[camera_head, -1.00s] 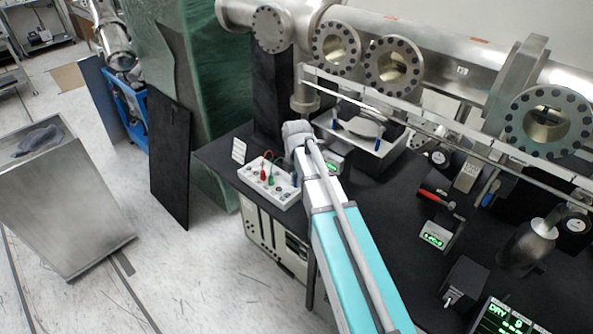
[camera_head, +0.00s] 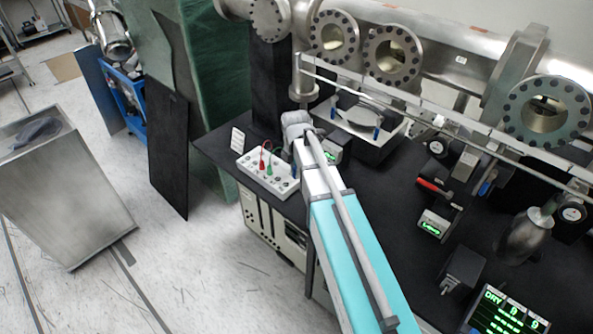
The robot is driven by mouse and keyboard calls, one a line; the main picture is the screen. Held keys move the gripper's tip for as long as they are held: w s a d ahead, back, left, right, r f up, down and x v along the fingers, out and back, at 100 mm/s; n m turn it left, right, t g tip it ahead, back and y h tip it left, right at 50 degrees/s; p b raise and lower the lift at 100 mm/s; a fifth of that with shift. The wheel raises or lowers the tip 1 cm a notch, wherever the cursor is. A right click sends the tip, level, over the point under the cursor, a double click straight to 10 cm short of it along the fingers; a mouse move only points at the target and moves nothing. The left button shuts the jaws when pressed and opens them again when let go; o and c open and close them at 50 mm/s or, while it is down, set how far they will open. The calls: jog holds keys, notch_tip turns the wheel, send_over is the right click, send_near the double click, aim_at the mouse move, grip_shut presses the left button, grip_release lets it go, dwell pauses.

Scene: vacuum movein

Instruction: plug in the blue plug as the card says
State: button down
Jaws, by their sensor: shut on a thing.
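A white socket box (camera_head: 283,187) stands near the left end of the black bench. A red plug (camera_head: 262,163) and a green plug (camera_head: 270,169) stand upright in its top, with thin leads. A small white card (camera_head: 238,139) with lines of print stands behind the box at its left; the print is too small to read. My gripper (camera_head: 296,157) is over the right end of the box, mostly hidden by my own wrist and arm. It is shut on the blue plug (camera_head: 295,168), of which only a small blue part shows. I cannot tell whether the plug touches a socket.
A small green-lit display (camera_head: 331,155) stands just right of my wrist. Large steel pipework with flanges (camera_head: 398,55) runs along the back. A screen (camera_head: 507,314) stands at front right. The bench's middle is mostly clear.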

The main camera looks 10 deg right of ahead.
jog(key=w+a+f+b, duration=0.2)
jog(key=w+f+b, duration=0.3)
jog(key=w, duration=0.3)
jog(key=shift+w+f, duration=0.2)
jog(key=shift+w, duration=0.1)
jog(key=shift+f+b, duration=0.2)
jog(key=shift+b, duration=0.15)
jog(key=shift+f+b, duration=2.35)
jog(key=shift+f+b, duration=1.1)
dwell(1.2)
jog(key=shift+c, duration=2.2)
grip_release()
jog(key=shift+r, duration=0.2)
